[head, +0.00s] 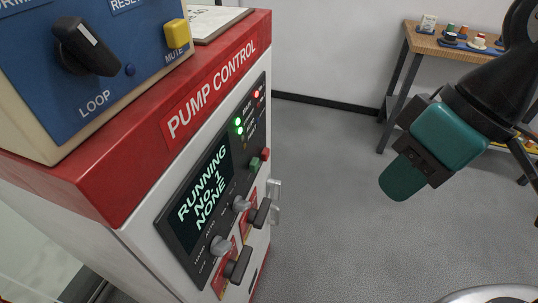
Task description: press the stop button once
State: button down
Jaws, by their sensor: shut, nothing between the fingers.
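The pump control cabinet (135,190) stands at the left with a red top and a dark front panel. On the panel a small red button (265,154) sits beside a small green button (255,164); their labels are too small to read, so I cannot confirm which is stop. The display (204,190) reads "RUNNING NO. 1 NONE". My gripper (400,182), teal and black, is shut and empty. It hangs to the right of the panel, clearly apart from the buttons.
Green lamps (239,126) and a red lamp (256,94) are lit above the buttons. Grey knobs (221,246) and dark handles (238,265) project lower down. A blue-faced box (110,50) sits on the cabinet. A wooden workbench (432,47) stands behind right. Floor between is clear.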

aim_at(265, 154)
jog(key=z, duration=0.75)
jog(key=k, duration=1.2)
jog(key=u, duration=0.7)
jog(key=i, duration=1)
jog(key=u, duration=0.05)
